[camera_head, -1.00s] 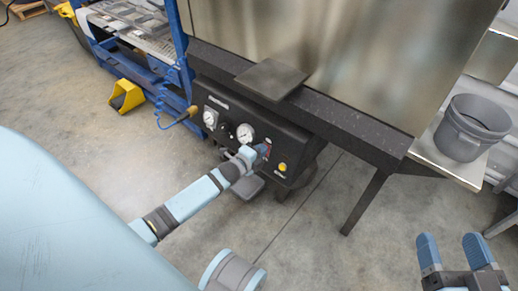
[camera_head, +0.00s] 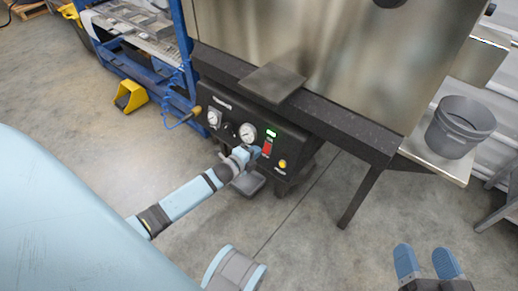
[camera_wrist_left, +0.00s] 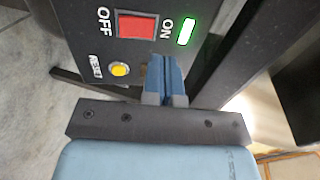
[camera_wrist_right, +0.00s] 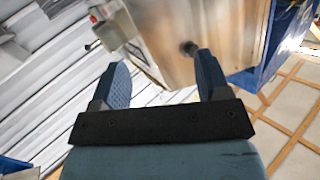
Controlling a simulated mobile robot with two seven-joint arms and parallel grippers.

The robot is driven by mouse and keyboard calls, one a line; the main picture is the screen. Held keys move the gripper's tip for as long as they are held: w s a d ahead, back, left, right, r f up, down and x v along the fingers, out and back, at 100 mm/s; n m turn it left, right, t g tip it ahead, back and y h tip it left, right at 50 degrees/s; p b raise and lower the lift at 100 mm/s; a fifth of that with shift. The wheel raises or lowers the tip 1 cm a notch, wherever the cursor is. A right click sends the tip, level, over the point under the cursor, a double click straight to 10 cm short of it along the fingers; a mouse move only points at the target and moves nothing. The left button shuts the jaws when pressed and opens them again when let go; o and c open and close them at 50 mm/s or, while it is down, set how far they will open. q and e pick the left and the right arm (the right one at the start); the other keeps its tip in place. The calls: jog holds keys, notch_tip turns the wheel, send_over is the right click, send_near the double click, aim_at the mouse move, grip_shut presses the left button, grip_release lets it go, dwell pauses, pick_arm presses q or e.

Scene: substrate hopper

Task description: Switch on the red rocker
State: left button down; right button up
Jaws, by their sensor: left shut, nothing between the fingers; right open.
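The red rocker (camera_head: 267,149) is on the black control panel (camera_head: 233,118) of the hopper machine. It also shows in the left wrist view (camera_wrist_left: 137,25), between the words OFF and ON. A green lamp (camera_wrist_left: 186,32) beside ON is lit; it shows in the head view (camera_head: 271,133) too. My left gripper (camera_head: 254,152) is shut and empty, just beside the rocker in the head view. In the left wrist view its fingertips (camera_wrist_left: 164,62) are below the rocker, apart from it. My right gripper (camera_head: 427,262) is open and empty, away from the machine.
A yellow reset button (camera_wrist_left: 120,69) is near my left fingertips. Gauges (camera_head: 248,133) are on the panel's left. A grey plate (camera_head: 272,82) juts from the ledge above. A grey bucket (camera_head: 456,127) stands on a shelf at right. The floor in front is clear.

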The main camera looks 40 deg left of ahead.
pick_arm(q)
jog(key=r+p+v, duration=0.1)
jog(key=p+v, duration=0.1)
jog(key=v, duration=0.6)
jog(key=shift+r+p, duration=0.3)
jog(key=shift+p, duration=0.05)
pick_arm(e)
jog(key=r+t, duration=0.1)
jog(key=r, duration=0.1)
jog(key=r+t, duration=0.1)
jog(key=r, duration=0.2)
jog(key=shift+w+r+m, duration=0.2)
jog(key=shift+r+m, duration=0.05)
jog(key=shift+m, duration=0.15)
pick_arm(q)
jog(key=shift+w, duration=0.15)
